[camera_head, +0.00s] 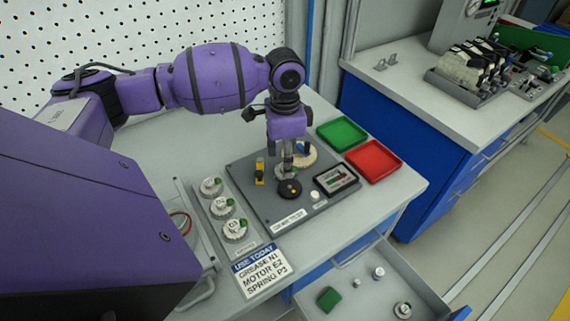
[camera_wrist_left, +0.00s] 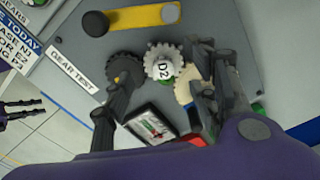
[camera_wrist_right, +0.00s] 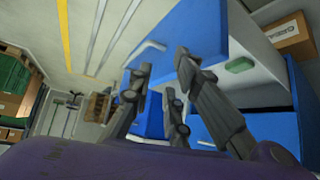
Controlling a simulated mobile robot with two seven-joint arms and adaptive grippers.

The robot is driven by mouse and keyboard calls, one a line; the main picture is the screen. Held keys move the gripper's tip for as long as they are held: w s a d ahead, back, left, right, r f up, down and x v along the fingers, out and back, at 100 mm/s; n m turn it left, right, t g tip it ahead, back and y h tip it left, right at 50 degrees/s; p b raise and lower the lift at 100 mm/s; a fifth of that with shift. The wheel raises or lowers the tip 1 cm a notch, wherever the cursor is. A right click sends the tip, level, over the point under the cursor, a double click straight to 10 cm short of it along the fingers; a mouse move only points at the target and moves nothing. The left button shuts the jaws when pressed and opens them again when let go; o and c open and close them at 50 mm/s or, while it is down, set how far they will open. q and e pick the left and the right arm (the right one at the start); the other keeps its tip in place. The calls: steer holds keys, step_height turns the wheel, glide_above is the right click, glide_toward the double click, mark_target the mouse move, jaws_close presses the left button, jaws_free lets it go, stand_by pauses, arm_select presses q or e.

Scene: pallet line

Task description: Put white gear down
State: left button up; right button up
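A white gear (camera_wrist_left: 161,63) marked D2 lies on the grey gear test plate (camera_wrist_left: 215,20) in the left wrist view, between a dark gear (camera_wrist_left: 125,69) and a cream gear (camera_wrist_left: 188,85). In the head view the white gear (camera_head: 284,171) is mostly hidden under my left gripper (camera_head: 288,160). In the left wrist view my left gripper (camera_wrist_left: 160,78) has its fingers apart, one on each side of the white gear, with gaps visible. My right gripper (camera_wrist_right: 163,72) is open and empty, away from the bench top, in the right wrist view.
A green tray (camera_head: 342,133) and a red tray (camera_head: 374,160) lie right of the plate. A gauge (camera_head: 336,180) is on the plate. A holder with several white gears (camera_head: 222,207) and a sign (camera_head: 262,270) are left and in front. An open drawer (camera_head: 345,300) juts out below.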

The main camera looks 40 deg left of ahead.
arm_select(q)
step_height(320, 180, up, 10)
stand_by(0.3)
steer(key=shift+w+r, duration=0.1)
stand_by(0.3)
